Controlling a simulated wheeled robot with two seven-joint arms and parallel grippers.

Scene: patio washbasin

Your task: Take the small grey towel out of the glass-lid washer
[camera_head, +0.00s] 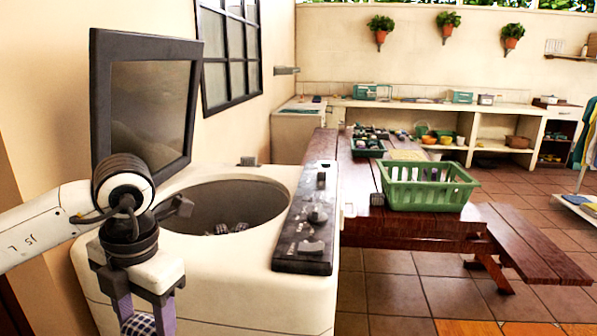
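The washer (230,300) stands at the lower left. Its glass lid (150,110) is raised upright. Through the round opening, small grey and whitish shapes (230,228) show low in the dark drum (225,200); I cannot make out which is the small grey towel. My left gripper (143,325) points down outside the opening, in front of the washer's left side. Its fingers are apart, with a blue-and-white checked item (138,326) showing between them, cut off by the bottom edge. I cannot tell whether the fingers grip it. My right gripper is not in view.
A control panel (308,225) with knobs runs along the washer's right side. Beyond it, a wooden table (400,228) carries a green basket (428,188) and dark trays (368,150). A bench (530,245) stands right. Tiled floor (390,290) is free in front.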

